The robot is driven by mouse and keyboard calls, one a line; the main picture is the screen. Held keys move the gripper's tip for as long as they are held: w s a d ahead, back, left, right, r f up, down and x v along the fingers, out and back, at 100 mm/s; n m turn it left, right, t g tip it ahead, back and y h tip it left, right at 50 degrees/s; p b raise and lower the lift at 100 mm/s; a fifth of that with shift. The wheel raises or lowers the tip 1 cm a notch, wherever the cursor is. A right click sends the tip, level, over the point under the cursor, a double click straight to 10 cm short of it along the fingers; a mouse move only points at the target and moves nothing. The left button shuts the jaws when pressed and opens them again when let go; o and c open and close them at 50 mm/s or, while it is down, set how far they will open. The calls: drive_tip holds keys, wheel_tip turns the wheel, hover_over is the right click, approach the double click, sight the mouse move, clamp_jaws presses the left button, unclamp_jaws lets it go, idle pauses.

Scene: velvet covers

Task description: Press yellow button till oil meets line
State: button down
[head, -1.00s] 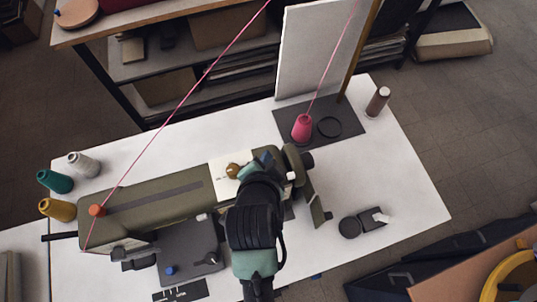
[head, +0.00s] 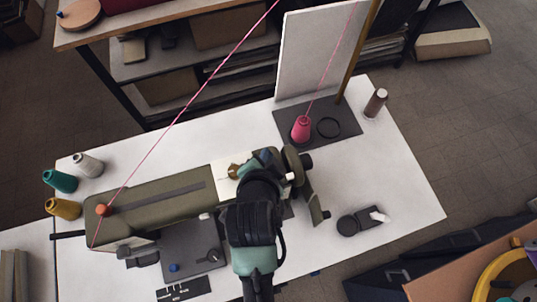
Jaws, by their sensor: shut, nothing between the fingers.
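An olive-green sewing machine (head: 150,203) lies along the white table. A pale panel (head: 222,186) is on its top near the right end, with a small brownish-gold rounded part (head: 235,171) on it. My gripper (head: 262,160) is at this end of the machine, right beside the gold part. My dark wrist covers much of this area from above. The fingertips are too small and hidden to make out, and I cannot tell whether they touch anything. I cannot make out a yellow button, an oil level or a line.
A pink thread cone (head: 301,129) stands on a dark mat (head: 345,132), its thread running upward. Teal (head: 60,181), mustard (head: 63,208) and grey (head: 88,165) spools stand at the left. A brown spool (head: 375,102) and a dark device (head: 361,221) are at the right, with bare table between.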

wheel_tip(320, 180, up, 5)
drive_tip(key=p, duration=0.5)
drive_tip(key=shift+r, duration=0.15)
idle(0.8)
drive_tip(key=w+r+n+t+b, duration=0.25)
drive_tip(key=w+r+t, duration=0.2)
drive_tip(key=r, duration=0.65)
drive_tip(key=w+r+n+t+b, duration=0.2)
drive_tip(key=w+r+t+b, duration=0.3)
drive_tip(key=r, duration=0.6)
drive_tip(key=s+r+n+t+b, duration=0.1)
drive_tip(key=s+r+t, duration=0.3)
drive_tip(key=r, duration=0.9)
drive_tip(key=s+r+n+t+y+b, duration=0.1)
drive_tip(key=s+r+n+t, duration=0.3)
drive_tip(key=r, duration=1)
drive_tip(key=shift+s+d+r+n+t+b, duration=0.15)
drive_tip(key=shift+s+d+n+t+b, duration=0.2)
drive_tip(key=shift+s+b, duration=0.5)
